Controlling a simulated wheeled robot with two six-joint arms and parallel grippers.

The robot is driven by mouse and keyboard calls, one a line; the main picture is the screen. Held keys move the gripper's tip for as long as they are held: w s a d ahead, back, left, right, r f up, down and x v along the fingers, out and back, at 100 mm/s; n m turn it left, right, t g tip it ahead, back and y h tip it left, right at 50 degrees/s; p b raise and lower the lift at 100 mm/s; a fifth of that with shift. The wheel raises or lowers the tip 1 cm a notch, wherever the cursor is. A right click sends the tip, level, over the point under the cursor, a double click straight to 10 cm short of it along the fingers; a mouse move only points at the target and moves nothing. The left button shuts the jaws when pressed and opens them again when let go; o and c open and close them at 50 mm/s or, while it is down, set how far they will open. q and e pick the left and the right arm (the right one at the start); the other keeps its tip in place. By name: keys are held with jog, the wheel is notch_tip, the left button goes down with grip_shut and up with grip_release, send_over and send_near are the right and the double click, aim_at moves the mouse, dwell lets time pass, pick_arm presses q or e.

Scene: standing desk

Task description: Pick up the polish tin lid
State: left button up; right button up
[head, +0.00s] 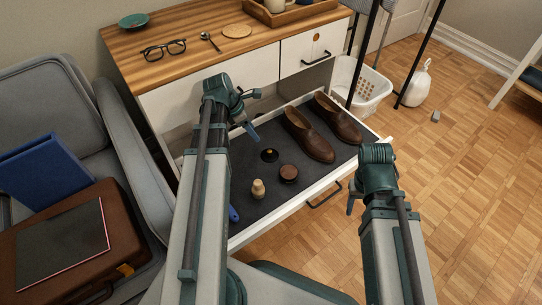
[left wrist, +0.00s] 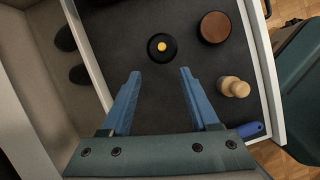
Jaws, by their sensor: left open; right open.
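The polish tin lid (head: 269,155), a black disc with a yellow centre, lies flat in the open drawer. In the left wrist view the lid (left wrist: 162,47) is just beyond my left fingertips, centred between them. My left gripper (head: 253,118) is above the drawer, open and empty; its two blue fingers (left wrist: 160,73) frame bare dark liner. A round brown tin (head: 289,173) sits beside the lid. My right gripper (head: 353,196) is outside the drawer's front right, open, with its fingers partly hidden.
The drawer (head: 290,214) also holds brown shoes (head: 309,136), a wooden-knobbed item (head: 258,188) and a blue-handled tool (head: 233,214). Glasses (head: 163,50) lie on the dresser top. Floor at the right is mostly clear.

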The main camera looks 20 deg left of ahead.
pick_arm(q)
jog(key=b, duration=0.8)
send_over(268, 151)
jog(key=s+a, duration=0.2)
notch_tip(268, 151, down, 8)
jog(key=shift+w+r, duration=0.15)
jog(key=shift+r, duration=0.05)
jog(key=shift+w+d+f, duration=0.15)
jog(key=shift+f, duration=0.05)
jog(key=shift+f, duration=0.1)
jog(key=b+x, duration=0.4)
jog(key=x, duration=0.1)
jog(key=shift+d+b, duration=0.15)
jog(key=shift+b, duration=0.25)
grip_shut()
